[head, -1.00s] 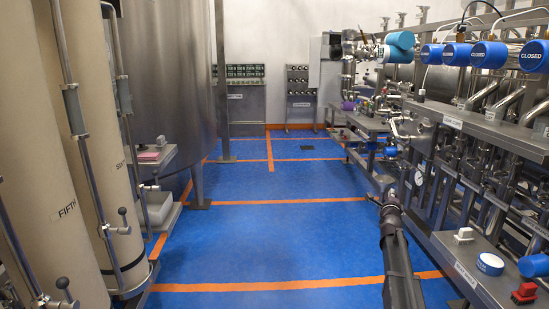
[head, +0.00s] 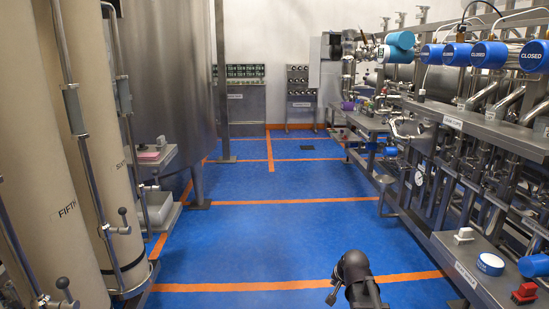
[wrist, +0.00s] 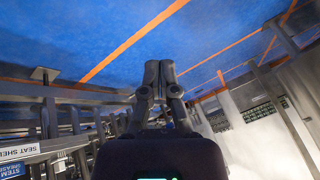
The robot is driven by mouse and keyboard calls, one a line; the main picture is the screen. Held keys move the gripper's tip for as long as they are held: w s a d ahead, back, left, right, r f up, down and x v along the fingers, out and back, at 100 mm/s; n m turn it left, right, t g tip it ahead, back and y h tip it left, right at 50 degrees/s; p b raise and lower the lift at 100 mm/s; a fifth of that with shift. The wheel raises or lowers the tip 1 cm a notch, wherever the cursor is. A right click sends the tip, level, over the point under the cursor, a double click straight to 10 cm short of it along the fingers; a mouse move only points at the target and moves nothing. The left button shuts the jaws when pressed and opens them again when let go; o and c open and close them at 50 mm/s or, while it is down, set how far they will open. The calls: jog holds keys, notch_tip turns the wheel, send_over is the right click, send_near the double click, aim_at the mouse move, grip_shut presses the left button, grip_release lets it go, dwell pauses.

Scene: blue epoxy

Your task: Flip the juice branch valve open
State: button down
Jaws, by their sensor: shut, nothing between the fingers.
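My gripper (wrist: 158,72) is shut and empty in the wrist view, its fingertips together over blue floor with nothing touching them. In the head view my arm is low at the bottom, right of centre, over the floor and apart from the pipe rack. No label naming the juice branch valve is readable, so I cannot tell which valve it is. Blue-capped valves marked CLOSED, one of them a blue cap (head: 489,54), line the top of the rack at the right. Pipes and fittings (head: 408,128) stand further along it.
The pipe rack's shelf (head: 490,128) runs along the right, with a gauge (head: 419,178). Tan columns (head: 62,170) and a steel tank (head: 168,90) stand left. The blue aisle is clear.

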jog(key=s+a+f+n+g+h, duration=0.1)
jog(key=s+n+g, duration=0.2)
jog(key=s, duration=0.6)
jog(key=s+a+f+n+g, duration=0.2)
jog(key=s+n+g, duration=0.1)
jog(key=s, duration=0.5)
notch_tip(320, 180, up, 35)
jog(key=p, duration=3.5)
jog(key=shift+r, duration=0.2)
jog(key=shift+d, duration=0.1)
